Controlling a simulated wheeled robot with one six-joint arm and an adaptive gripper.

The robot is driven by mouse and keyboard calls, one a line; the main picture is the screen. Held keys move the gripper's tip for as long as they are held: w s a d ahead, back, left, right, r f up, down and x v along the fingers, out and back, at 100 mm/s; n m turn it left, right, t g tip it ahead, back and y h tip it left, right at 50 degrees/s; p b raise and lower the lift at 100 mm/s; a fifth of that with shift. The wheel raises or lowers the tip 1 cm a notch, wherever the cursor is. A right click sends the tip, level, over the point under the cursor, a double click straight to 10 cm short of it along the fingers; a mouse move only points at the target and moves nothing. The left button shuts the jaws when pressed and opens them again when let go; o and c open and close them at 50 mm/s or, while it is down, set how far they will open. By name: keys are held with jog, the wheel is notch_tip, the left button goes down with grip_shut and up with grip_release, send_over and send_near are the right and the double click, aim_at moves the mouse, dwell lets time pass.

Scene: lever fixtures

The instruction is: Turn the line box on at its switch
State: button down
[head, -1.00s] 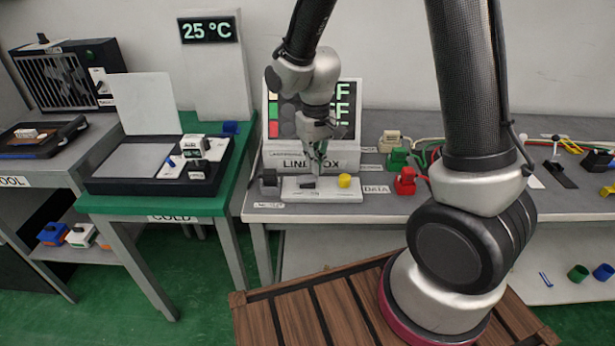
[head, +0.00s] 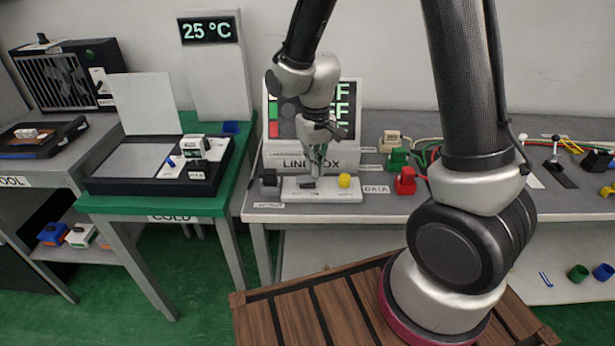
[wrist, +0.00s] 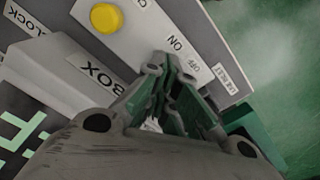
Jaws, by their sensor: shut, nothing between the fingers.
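The line box (head: 278,160) stands on the grey table, with a display (head: 348,100) whose green letters, ending in F, are partly behind my arm. In front of it lies a white switch plate (head: 335,196) with a dark switch (head: 306,183) and a yellow button (head: 344,181). The wrist view shows the plate (wrist: 150,45), the yellow button (wrist: 106,18) and the ON and OFF labels. There the switch is hidden behind my fingers. My gripper (head: 318,174) is shut and empty, its tips low at the switch; I cannot tell whether they touch it.
A dark block (head: 269,183) stands left of the plate. Red (head: 405,182) and green (head: 397,159) blocks and cables stand to the right. A green table (head: 222,185) with a black tray device is further left.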

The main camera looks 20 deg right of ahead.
jog(key=shift+f, duration=1)
dwell(0.3)
jog(key=shift+r, duration=3.5)
jog(key=s+d+r+m+t, duration=0.2)
jog(key=s+d+r+t, duration=0.2)
jog(key=s+d+r, duration=1.1)
jog(key=s+r, duration=0.2)
jog(key=s, duration=0.2)
jog(key=shift+r, duration=0.3)
